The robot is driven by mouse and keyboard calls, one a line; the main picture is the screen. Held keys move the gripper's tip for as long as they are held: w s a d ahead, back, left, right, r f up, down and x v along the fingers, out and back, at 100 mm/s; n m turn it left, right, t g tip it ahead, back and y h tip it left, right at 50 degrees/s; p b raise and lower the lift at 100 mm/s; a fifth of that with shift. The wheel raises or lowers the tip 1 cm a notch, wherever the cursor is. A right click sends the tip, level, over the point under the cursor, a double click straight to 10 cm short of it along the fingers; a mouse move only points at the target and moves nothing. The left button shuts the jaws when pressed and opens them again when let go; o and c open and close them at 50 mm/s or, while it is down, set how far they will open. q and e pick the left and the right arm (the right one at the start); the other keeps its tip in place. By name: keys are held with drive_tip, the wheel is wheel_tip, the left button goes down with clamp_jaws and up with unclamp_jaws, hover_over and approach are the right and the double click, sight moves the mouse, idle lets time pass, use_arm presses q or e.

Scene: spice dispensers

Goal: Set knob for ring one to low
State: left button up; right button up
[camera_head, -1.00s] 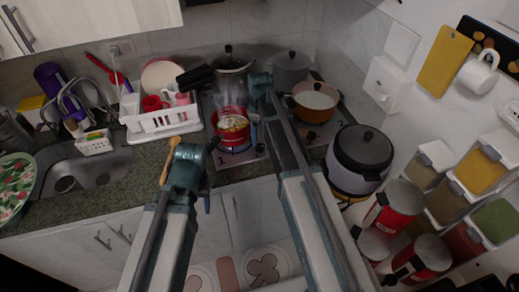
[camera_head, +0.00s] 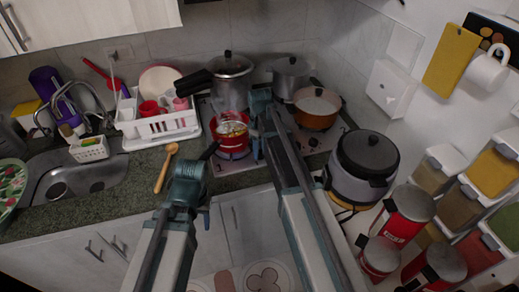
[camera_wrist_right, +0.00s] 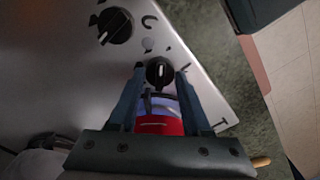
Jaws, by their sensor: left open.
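The steel stovetop (camera_head: 232,168) lies near the image centre. A black knob with a pale mark (camera_wrist_right: 160,71) shows in the right wrist view, just beyond and between my right gripper's fingertips (camera_wrist_right: 159,74). A second black knob (camera_wrist_right: 115,26) is up and left of it. Which ring each knob serves I cannot tell. My right gripper's fingers are apart; contact with the knob is not clear. A red and pale purple thing (camera_wrist_right: 159,125) shows between the fingers, seemingly beneath them. My left gripper (camera_head: 205,155) is open and empty over the counter's front edge, left of the stovetop.
A red pot (camera_head: 232,145), a steel lidded pot (camera_head: 230,65), a grey pot (camera_head: 290,75) and an orange pan (camera_head: 317,108) stand on the stovetop. A rice cooker (camera_head: 362,165) is at right. A wooden spoon (camera_head: 165,168) lies on the counter beside a white dish rack (camera_head: 160,125).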

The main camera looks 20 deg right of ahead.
clamp_jaws()
drive_tip(key=shift+m, duration=1.6)
drive_tip(key=o, duration=0.8)
unclamp_jaws()
wheel_tip(320, 180, up, 14)
drive_tip(key=p, duration=1.3)
drive_tip(key=shift+f+p, duration=0.1)
drive_tip(key=shift+p, duration=0.3)
